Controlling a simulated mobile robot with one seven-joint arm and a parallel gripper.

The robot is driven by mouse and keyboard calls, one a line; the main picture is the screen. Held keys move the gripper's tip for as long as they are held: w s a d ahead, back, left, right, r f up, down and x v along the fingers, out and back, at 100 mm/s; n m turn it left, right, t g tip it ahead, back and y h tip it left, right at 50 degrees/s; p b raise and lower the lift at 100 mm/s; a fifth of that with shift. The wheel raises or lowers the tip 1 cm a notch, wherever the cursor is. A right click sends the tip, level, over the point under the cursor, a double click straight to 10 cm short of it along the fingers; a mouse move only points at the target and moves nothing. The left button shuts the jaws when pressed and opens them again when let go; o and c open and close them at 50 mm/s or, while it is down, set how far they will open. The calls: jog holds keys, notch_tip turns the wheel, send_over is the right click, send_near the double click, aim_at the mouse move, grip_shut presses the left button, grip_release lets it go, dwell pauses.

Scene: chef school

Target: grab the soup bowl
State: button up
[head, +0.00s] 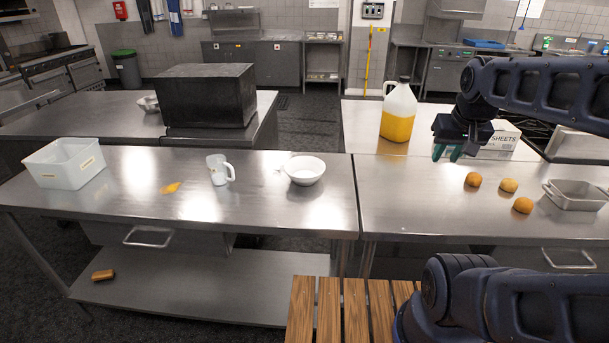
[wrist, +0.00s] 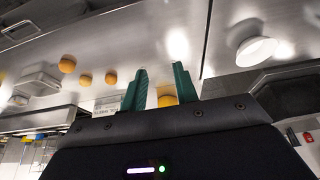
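A white soup bowl (head: 305,170) stands upright on the left steel table, near that table's right end. It also shows at the right of the wrist view (wrist: 256,50), where the picture is turned over. My gripper (head: 447,153) is above the right steel table, to the right of the bowl and well apart from it. Its two green fingers are spread with nothing between them, as the wrist view (wrist: 160,88) also shows. Another white bowl (head: 149,104) is on the table behind, left of the black box, partly hidden.
A white mug (head: 219,170) stands left of the bowl, with a clear plastic tub (head: 65,163) further left. A jug of yellow liquid (head: 398,111) stands behind, near my gripper. Several round buns (head: 508,185) and a metal pan (head: 577,195) are on the right table (head: 400,205).

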jog(key=shift+w, duration=0.1)
jog(key=n+t+h, duration=0.1)
jog(key=n+h, duration=0.1)
jog(key=n, duration=2)
send_over(311, 178)
jog(key=s+a, duration=0.2)
jog(key=s, duration=0.3)
notch_tip(311, 178, down, 17)
jog(key=x, duration=1)
jog(key=shift+w+d+f, duration=0.1)
jog(key=shift+w+d, duration=0.1)
jog(key=shift+w, duration=0.3)
grip_shut()
